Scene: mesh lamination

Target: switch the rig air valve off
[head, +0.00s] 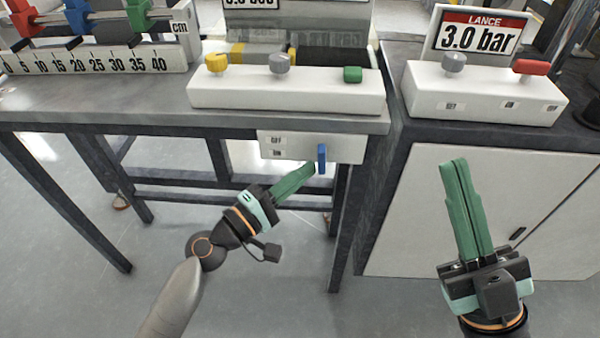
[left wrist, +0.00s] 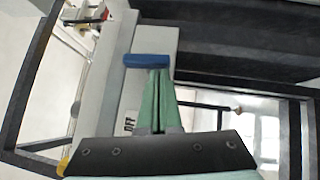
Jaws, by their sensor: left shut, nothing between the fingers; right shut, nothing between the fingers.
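A white valve box (head: 345,148) with OFF and ON labels hangs below the front edge of the left table. Its blue lever (head: 322,158) sits to the right of the labels and points up and down in the head view. My left gripper (head: 311,168) is shut, with its green fingertips at or very near the lever; contact is not certain. In the left wrist view the blue lever (left wrist: 147,61) lies across just beyond the left fingertips (left wrist: 157,72). My right gripper (head: 454,165) is shut and empty, in front of the right cabinet.
Above the valve box is a white panel (head: 240,97) with yellow, grey and green controls. The right cabinet (head: 400,215) carries another control box (head: 480,100) with a grey knob and red lever, below a 3.0 bar LANCE display (head: 478,37). Table legs stand behind my left arm.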

